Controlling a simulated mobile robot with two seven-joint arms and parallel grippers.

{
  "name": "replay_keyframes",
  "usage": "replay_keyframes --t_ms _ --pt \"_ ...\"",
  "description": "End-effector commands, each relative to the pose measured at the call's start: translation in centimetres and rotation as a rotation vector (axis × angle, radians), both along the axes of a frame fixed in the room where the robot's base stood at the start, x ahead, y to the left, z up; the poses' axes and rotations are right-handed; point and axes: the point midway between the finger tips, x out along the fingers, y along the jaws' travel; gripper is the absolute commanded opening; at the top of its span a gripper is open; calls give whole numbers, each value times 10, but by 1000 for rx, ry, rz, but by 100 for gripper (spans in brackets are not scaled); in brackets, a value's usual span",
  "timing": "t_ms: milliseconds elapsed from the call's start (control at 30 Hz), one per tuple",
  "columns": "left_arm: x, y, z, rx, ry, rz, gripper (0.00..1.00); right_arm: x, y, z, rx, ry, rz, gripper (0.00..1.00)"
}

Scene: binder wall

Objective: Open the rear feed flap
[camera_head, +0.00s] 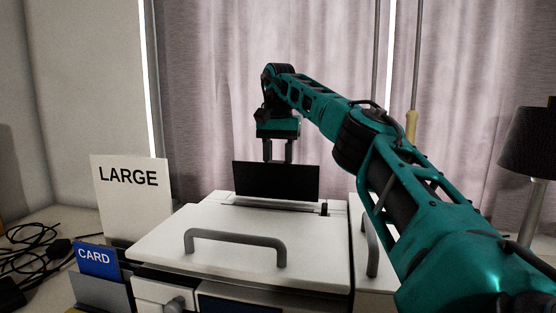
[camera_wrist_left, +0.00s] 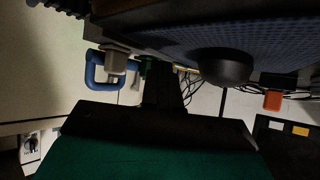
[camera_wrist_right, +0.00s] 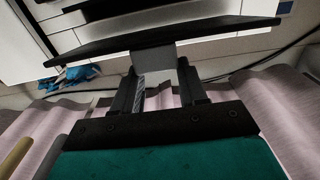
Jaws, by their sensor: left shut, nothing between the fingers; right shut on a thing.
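The rear feed flap (camera_head: 276,181) is a dark panel standing raised and roughly upright at the back of the white printer-like machine (camera_head: 240,240). In the right wrist view the dark flap (camera_wrist_right: 170,38) lies just beyond my fingers, with a grey tab (camera_wrist_right: 160,58) at its edge. My right gripper (camera_head: 278,158) reaches down from above at the flap's top edge and is shut on the flap, apparently by the tab; the exact contact is partly hidden. My left gripper (camera_wrist_left: 168,88) shows only in its own wrist view, shut and empty, away from the flap.
A LARGE sign (camera_head: 130,195) and a blue CARD label (camera_head: 97,260) stand at left. A grey handle (camera_head: 236,240) crosses the machine's white lid. Cables (camera_head: 35,245) lie far left and a dark lamp (camera_head: 528,145) stands right. Curtains hang behind.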

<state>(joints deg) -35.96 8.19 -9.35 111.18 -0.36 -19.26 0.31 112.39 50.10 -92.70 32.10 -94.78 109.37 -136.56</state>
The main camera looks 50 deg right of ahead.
Motion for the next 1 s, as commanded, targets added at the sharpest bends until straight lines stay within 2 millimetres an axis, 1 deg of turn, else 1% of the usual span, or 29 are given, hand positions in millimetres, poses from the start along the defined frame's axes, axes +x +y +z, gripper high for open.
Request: replay_keyframes --t_ms 33,967,1000 --pt "0 0 -1 0 0 0 0 -3 -4 -8 -5 18 -9 0" --pt "1 0 -1 0 -1 1 0 -3 -3 -8 -2 20 -8 0" --pt "1 0 -1 0 -2 1 0 -3 -3 -8 -2 20 -8 44"
